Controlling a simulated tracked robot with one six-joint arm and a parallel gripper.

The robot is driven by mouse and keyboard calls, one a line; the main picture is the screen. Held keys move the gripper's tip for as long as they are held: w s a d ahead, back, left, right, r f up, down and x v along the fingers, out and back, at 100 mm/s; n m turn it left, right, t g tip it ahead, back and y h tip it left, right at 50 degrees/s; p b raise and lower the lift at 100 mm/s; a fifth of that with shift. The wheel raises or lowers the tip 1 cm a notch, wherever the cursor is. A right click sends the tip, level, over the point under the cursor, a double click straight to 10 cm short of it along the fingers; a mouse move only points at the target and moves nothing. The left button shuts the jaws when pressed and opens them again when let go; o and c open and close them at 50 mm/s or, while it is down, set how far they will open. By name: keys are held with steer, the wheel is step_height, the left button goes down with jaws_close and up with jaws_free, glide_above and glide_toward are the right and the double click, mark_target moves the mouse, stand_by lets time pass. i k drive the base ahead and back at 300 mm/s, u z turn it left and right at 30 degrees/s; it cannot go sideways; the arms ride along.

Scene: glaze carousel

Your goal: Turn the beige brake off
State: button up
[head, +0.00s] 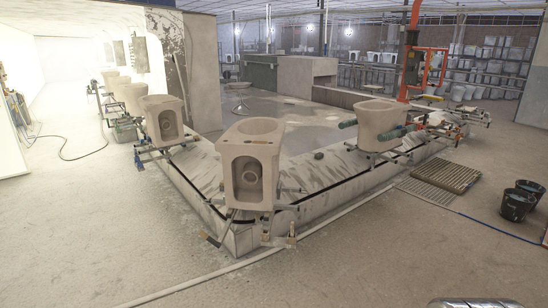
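The carousel has a low concrete base (190,205) that carries several unglazed beige toilet bowls. The nearest bowl (250,150) stands upright at the front corner, with its hollow side facing me. Below it, a small pale upright fitting (291,236) stands at the foot of the base. A thin lever-like piece (212,240) sticks out low on the left of that corner. I cannot tell which of these, if any, is the beige brake, or what position it is in.
Other bowls stand on the left (163,118) and right (378,124) sides of the carousel. A white pipe (200,280) runs along the floor before it. A slatted grate (445,174) and two black buckets (518,202) are at right. The front floor is open.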

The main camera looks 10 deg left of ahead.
mark_target(201, 234)
steer(key=u, duration=0.25)
steer(key=i, duration=1.75)
steer(key=u, duration=0.65)
steer(key=i, duration=0.75)
steer(key=u, duration=0.7)
steer(key=i, duration=0.65)
steer(key=u, duration=0.9)
steer(key=i, duration=0.8)
steer(key=u, duration=0.45)
